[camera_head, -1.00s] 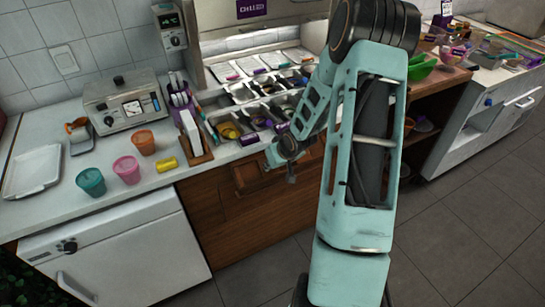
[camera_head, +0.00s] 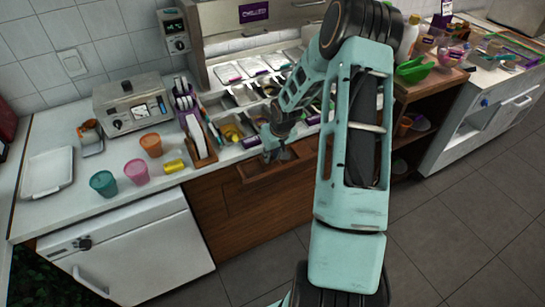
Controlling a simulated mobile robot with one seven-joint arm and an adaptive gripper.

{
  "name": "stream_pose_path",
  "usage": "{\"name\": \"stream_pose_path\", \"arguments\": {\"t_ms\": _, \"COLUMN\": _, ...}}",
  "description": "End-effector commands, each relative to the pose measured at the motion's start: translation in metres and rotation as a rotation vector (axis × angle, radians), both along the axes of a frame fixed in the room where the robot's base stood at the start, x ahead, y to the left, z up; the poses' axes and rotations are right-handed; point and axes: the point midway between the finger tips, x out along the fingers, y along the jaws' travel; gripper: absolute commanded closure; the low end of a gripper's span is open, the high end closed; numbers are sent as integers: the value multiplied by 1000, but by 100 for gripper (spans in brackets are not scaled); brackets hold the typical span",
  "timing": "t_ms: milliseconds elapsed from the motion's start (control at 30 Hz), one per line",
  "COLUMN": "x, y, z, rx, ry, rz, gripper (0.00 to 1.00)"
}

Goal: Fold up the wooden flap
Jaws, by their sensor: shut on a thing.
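The wooden flap (camera_head: 255,175) is at the front edge of the counter, below the topping wells. It stands out from the brown cabinet front, partly raised. My gripper (camera_head: 273,157) is at the flap, just in front of the counter edge, and is shut on it. The fingertips are small and dark here, and the forearm hides the flap's right part.
Topping containers (camera_head: 232,132) lie behind the flap. A wooden holder (camera_head: 202,155) with white items stands to the left. Teal (camera_head: 103,184), pink (camera_head: 135,173) and orange (camera_head: 151,146) cups and a yellow item (camera_head: 174,166) are farther left. The floor (camera_head: 270,270) in front is clear.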

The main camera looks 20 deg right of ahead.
Motion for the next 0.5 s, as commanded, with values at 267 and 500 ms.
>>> {"name": "stream_pose_path", "arguments": {"t_ms": 267, "x": 9, "y": 1, "z": 4, "rx": -1, "ry": -22, "rz": 3, "gripper": 100}}
{"name": "stream_pose_path", "arguments": {"t_ms": 500, "x": 9, "y": 2, "z": 4, "rx": -1, "ry": -21, "rz": 4, "gripper": 78}}
